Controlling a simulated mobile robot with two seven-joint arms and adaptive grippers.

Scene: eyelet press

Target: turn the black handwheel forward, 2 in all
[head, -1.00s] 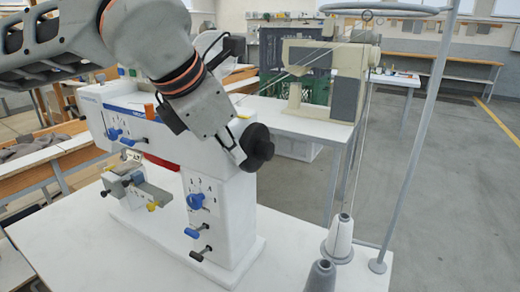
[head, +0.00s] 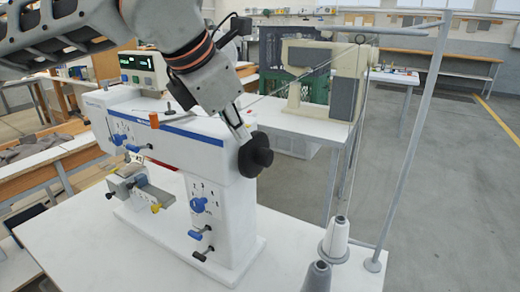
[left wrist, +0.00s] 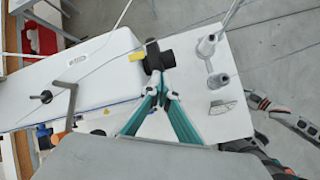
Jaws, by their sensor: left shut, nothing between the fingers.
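The black handwheel (head: 256,156) sits on the right end of the white eyelet press (head: 178,142), and it also shows in the left wrist view (left wrist: 156,58). My left gripper (head: 240,133) is shut with nothing between its fingers. Its tips are at the upper rim of the handwheel, on the near-left side in the head view. In the left wrist view the teal fingers (left wrist: 162,84) meet just below the wheel. I cannot tell for sure whether the tips touch it.
Two thread cones (head: 335,240) stand on the white table (head: 290,222) right of the press, by a grey thread-stand pole (head: 410,140). Threads run from the cones up across to the left. A control box (head: 143,70) stands behind the press. A beige sewing machine (head: 318,78) is farther back.

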